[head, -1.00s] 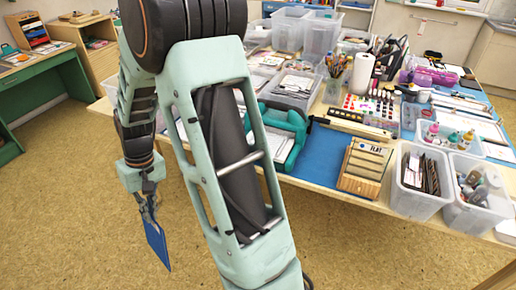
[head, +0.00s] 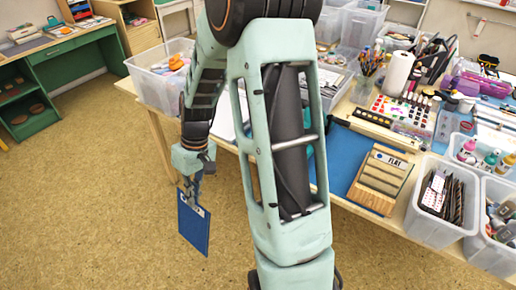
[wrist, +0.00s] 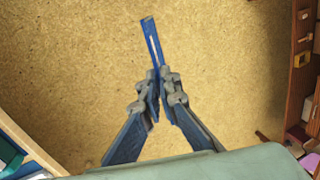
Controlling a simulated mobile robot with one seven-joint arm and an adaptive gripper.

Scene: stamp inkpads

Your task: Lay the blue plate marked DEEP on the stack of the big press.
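My gripper (head: 190,190) is shut on a blue plate (head: 194,230), which hangs below the fingers over open floor, left of the table. A white label strip shows at the plate's upper edge; I cannot read it. In the wrist view the fingertips (wrist: 160,80) pinch the plate (wrist: 152,42), seen nearly edge-on. The big press is mostly hidden behind my arm in the head view; only a bit of teal (head: 313,165) shows beside the arm. Its stack is not visible. A teal part (wrist: 9,158) also shows at the wrist view's lower left corner; I cannot tell what it is.
The wooden table (head: 165,128) is crowded. A wooden rack marked FLAT (head: 380,180) stands at its front edge on a blue mat (head: 342,160). Clear bins (head: 435,225) stand to its right, another bin (head: 160,85) at the left end. The floor (head: 110,200) is clear.

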